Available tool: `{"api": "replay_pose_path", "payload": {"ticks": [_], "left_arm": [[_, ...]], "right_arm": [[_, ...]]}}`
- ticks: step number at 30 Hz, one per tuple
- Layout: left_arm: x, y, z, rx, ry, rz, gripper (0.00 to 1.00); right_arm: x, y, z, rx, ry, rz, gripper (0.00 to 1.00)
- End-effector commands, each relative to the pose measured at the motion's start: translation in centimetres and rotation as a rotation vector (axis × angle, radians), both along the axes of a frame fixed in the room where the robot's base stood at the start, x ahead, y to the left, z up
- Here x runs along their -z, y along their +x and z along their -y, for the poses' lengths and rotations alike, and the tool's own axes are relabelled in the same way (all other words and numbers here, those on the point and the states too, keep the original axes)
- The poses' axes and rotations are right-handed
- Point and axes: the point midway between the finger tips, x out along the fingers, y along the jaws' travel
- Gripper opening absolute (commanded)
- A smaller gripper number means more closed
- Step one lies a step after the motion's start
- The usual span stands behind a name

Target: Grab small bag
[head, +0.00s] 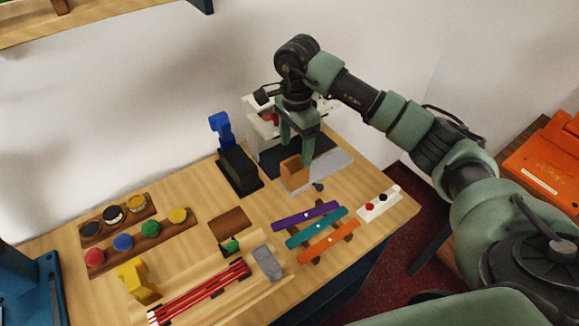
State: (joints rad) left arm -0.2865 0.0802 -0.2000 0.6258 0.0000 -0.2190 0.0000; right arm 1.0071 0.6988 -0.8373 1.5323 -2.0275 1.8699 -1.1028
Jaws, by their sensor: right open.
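A small tan-orange block-like item (292,174), which may be the small bag, stands on the grey mat (333,162) at the back right of the counter. My right gripper (297,150) points down right at this item, with its green fingers apart. One finger overlaps the item's right side in the picture. I cannot tell whether the fingers touch it or are around it. My left gripper is out of view.
A white machine (262,122) stands behind the gripper, partly hidden. A black stand with a blue top (220,125) is left of it. Purple, teal and orange strips (306,216), red rods (200,290) and coloured pots (122,242) cover the front.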

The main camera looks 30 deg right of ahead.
Motion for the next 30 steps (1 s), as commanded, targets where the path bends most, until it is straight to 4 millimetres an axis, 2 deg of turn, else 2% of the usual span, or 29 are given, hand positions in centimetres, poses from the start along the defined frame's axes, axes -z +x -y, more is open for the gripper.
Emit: {"api": "replay_pose_path", "payload": {"ticks": [6,9,12,16,21,25,30], "left_arm": [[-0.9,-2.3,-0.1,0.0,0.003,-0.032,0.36],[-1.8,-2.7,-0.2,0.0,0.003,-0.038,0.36],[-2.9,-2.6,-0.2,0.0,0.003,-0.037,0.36],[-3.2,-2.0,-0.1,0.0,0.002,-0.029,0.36],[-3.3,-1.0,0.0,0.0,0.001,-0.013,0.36],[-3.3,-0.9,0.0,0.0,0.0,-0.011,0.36],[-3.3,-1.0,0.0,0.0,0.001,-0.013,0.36]], "right_arm": [[2.3,-0.1,0.0,0.001,0.0,-0.004,0.71],[3.4,0.0,-0.2,0.0,0.001,-0.005,0.71],[4.9,0.1,-0.2,0.001,0.002,-0.006,0.71],[6.8,0.1,-0.2,0.001,0.001,-0.004,0.71],[7.5,0.2,-0.1,0.0,0.0,0.0,0.71],[7.5,0.2,-0.2,0.0,0.0,0.0,0.71],[7.5,0.2,-0.2,0.0,0.0,0.0,0.24]]}}
